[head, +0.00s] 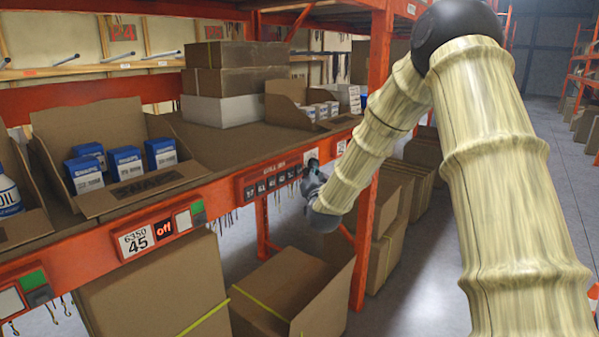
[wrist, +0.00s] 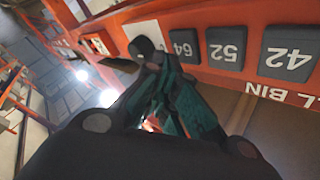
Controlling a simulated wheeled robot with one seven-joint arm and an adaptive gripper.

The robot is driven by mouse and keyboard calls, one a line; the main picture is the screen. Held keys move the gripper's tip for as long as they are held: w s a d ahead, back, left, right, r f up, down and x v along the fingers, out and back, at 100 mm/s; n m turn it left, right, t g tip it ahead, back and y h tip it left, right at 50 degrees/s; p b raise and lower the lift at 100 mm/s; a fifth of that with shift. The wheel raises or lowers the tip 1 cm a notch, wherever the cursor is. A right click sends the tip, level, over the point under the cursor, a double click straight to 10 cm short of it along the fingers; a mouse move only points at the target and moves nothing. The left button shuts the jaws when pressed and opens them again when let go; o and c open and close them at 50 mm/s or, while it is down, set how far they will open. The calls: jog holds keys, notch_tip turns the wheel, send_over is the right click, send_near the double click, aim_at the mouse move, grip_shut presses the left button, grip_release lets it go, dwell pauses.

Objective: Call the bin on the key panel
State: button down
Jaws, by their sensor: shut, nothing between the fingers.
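The key panel (head: 268,171) is an orange-red strip on the shelf beam, with a row of dark number keys under a "CALL BIN" label. In the wrist view the panel appears upside down, with key 42 (wrist: 289,52), key 52 (wrist: 226,48) and key 64 (wrist: 187,44). My gripper (wrist: 151,58) is shut and empty, its fingertips just left of key 64 in that view and overlapping its edge. They hide whatever lies behind them; I cannot tell if they touch the panel. In the head view my gripper (head: 312,167) is at the panel's right end.
Above the beam, the shelf holds an open carton (head: 125,185) of blue-white boxes and stacked cartons (head: 235,82). An open cardboard box (head: 290,290) stands below the panel. An orange upright (head: 377,60) rises behind my arm. The aisle floor (head: 415,290) at right is clear.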

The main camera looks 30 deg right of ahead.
jog(key=shift+w+a, duration=0.1)
jog(key=shift+w, duration=0.1)
dwell(0.7)
jog(key=shift+w+b, duration=0.15)
jog(key=shift+b, duration=0.15)
jog(key=shift+w+a, duration=0.2)
jog(key=shift+w, duration=0.2)
dwell(0.8)
jog(key=shift+s, duration=0.1)
dwell(0.3)
jog(key=shift+s+d+b, duration=0.25)
jog(key=shift+s+b, duration=0.15)
jog(key=shift+s, duration=0.3)
jog(key=s, duration=0.1)
jog(key=s+d, duration=0.1)
jog(key=s, duration=0.1)
jog(key=s+d, duration=0.1)
jog(key=shift+s+b, duration=0.3)
dwell(0.3)
dwell(0.6)
